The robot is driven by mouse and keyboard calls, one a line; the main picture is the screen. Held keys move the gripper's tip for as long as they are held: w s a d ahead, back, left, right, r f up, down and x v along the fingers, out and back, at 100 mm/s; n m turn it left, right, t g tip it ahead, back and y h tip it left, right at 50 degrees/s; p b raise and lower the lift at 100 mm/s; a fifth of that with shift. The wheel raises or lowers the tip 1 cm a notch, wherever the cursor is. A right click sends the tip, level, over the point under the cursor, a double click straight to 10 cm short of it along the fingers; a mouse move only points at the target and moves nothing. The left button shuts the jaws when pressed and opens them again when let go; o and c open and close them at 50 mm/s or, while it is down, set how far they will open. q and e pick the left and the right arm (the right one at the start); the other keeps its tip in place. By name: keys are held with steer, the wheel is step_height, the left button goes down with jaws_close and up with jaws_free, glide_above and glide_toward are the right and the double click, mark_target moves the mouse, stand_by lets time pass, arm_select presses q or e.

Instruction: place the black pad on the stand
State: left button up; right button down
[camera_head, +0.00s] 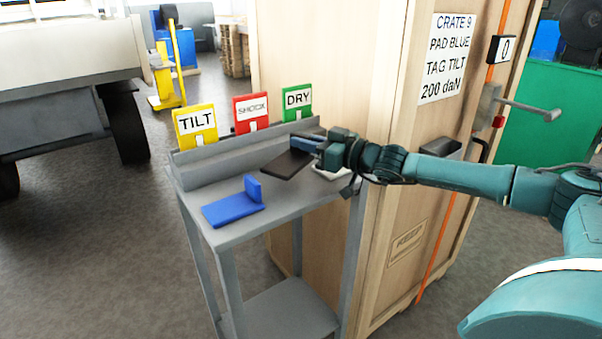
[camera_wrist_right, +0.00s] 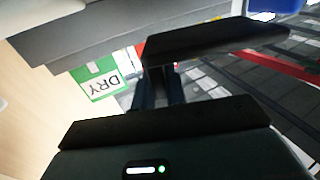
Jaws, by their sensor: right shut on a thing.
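The black pad (camera_head: 287,164) is a flat dark plate over the right part of the grey stand's top (camera_head: 237,226). My right gripper (camera_head: 322,151) is shut on the pad, at its right side. In the right wrist view the black pad (camera_wrist_right: 215,40) extends beyond my gripper's fingers (camera_wrist_right: 165,88). I cannot tell whether the pad touches the stand top. A blue pad (camera_head: 230,210) with an upright tab lies on the stand at the front left. A white pad (camera_head: 329,173) lies partly hidden under my right gripper. My left gripper is not in view.
Yellow TILT (camera_head: 196,127), red SHOCK (camera_head: 251,112) and green DRY (camera_head: 297,101) tags stand along the stand's back ledge. A tall wooden crate (camera_head: 400,235) stands right beside the stand, with a printed label (camera_head: 445,58) and an orange strap.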

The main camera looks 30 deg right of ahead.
mark_target(305, 162)
steer(key=shift+f, duration=0.5)
steer(key=shift+f+b, duration=0.3)
steer(key=shift+f, duration=1.55)
steer(key=shift+f+b, duration=0.3)
steer(key=c, duration=1.4)
jaws_free()
steer(key=shift+r, duration=0.1)
steer(key=shift+c, duration=0.2)
